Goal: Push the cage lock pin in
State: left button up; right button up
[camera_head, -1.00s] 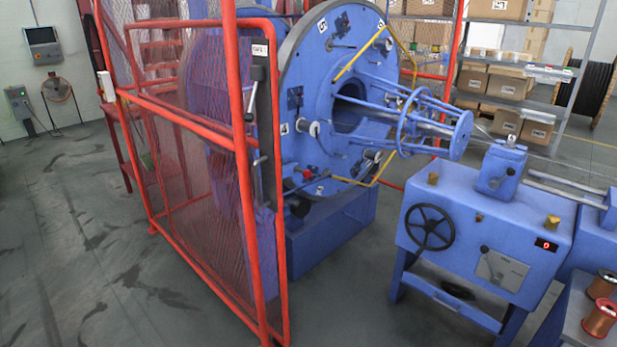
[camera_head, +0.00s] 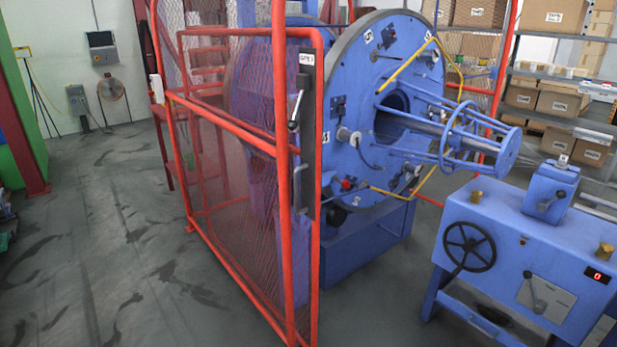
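The red mesh cage (camera_head: 240,200) stands in the middle, in front of the blue strander disc. A dark upright lock plate (camera_head: 306,150) with a small white label at its top is fixed at the cage's near edge. On it are a lever with a rounded end (camera_head: 294,124) and a grey pull handle (camera_head: 299,186) lower down. I cannot tell which part is the lock pin, or how far in it sits. Neither of my grippers is in view.
The blue disc (camera_head: 375,60) and its rod cage (camera_head: 450,125) stand behind and right. A blue machine stand with a black handwheel (camera_head: 470,246) is at the right. Floor (camera_head: 120,250) left of the cage is clear. A green panel (camera_head: 15,130) edges the far left.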

aim_at(345, 184)
jog(key=i+l+u, duration=0.15)
jog(key=i, duration=0.35)
jog(key=i+l+u, duration=0.15)
jog(key=i, duration=0.35)
